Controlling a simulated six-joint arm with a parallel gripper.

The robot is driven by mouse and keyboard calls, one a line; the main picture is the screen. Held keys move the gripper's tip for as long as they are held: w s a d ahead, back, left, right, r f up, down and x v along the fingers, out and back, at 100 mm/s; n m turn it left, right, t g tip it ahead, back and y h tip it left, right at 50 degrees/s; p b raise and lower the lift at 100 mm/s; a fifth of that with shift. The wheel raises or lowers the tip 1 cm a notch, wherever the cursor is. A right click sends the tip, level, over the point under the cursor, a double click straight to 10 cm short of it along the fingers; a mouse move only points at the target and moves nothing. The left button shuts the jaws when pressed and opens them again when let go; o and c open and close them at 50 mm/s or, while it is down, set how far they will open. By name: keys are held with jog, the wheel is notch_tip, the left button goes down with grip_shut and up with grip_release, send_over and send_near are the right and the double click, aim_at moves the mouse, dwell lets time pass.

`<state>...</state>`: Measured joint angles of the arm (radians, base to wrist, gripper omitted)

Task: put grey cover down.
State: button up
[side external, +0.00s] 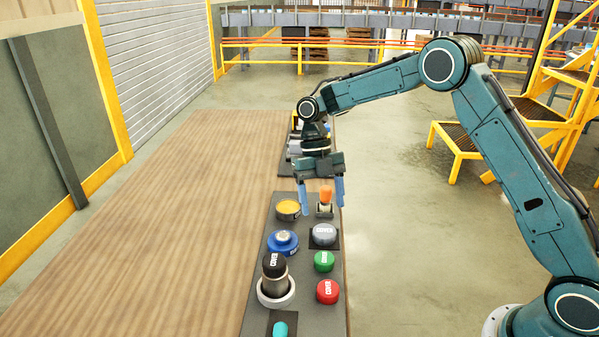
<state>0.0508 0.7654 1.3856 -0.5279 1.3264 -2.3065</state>
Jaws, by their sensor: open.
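The grey cover (324,233) is a round cap with white lettering. It sits at the right side of the dark panel (256,290), on or over a small dark square pad. My gripper (321,198) is open and points down above the panel, farther back than the grey cover and apart from it. Its two blue fingers are spread. An orange-topped part (326,194) shows between the fingers in the picture; I cannot tell how close it is to them. Nothing is seen held.
A green cover (324,261) and a red cover (327,291) lie in front of the grey one. A black cover (274,265) tops a tall post in a white ring. A blue part (283,242) and a yellow-topped part (288,208) stand left. The wooden table (170,240) is clear at left.

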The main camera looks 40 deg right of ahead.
dwell(0.4)
jog(key=shift+s+r+m, duration=0.15)
jog(key=shift+r+m, duration=0.15)
jog(key=shift+r, duration=0.2)
jog(key=s+r+m+t, duration=0.5)
jog(key=s+r+m, duration=0.7)
jog(key=r+m, duration=0.25)
jog(key=s+d+m+t, duration=0.1)
jog(key=s+m+t, duration=0.1)
jog(key=s+m, duration=0.6)
jog(key=s+d+r+m+t+h, duration=0.1)
jog(key=s+d+m+t, duration=0.1)
jog(key=s+m, duration=0.6)
jog(key=shift+s+r+t+h, duration=0.15)
jog(key=shift+s+t+h, duration=0.15)
jog(key=shift+s, duration=0.4)
